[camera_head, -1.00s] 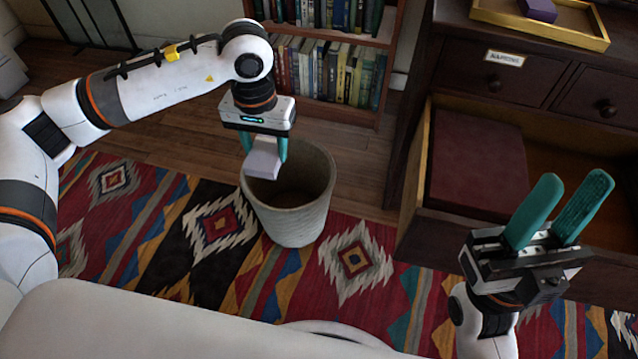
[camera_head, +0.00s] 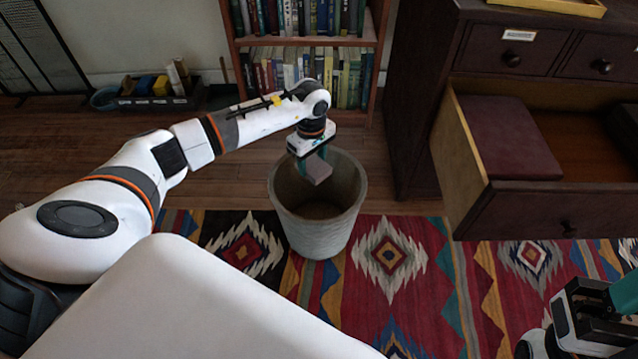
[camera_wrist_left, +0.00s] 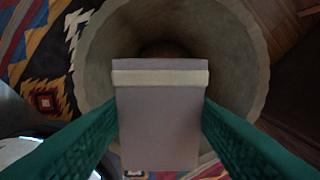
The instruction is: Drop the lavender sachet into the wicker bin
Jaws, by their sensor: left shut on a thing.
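The lavender sachet (camera_head: 318,169) is a pale greyish-mauve block with a lighter band, which shows in the left wrist view (camera_wrist_left: 158,125). My left gripper (camera_head: 309,164) is shut on it, with a teal finger on each side. The wicker bin (camera_head: 318,237) is a pale grey, round, open container standing upright on the rug. The gripper holds the sachet over the bin's mouth; the bin's rim (camera_wrist_left: 93,48) surrounds much of it in the wrist view. My right gripper (camera_head: 609,302) is partly cut off at the lower right, away from the bin.
A bookshelf (camera_head: 305,42) stands behind the bin. A dark cabinet with an open drawer (camera_head: 462,160) stands to the right, with a dark red box (camera_head: 510,140) in the drawer. A black tray of small items (camera_head: 158,101) lies on the floor at the back left.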

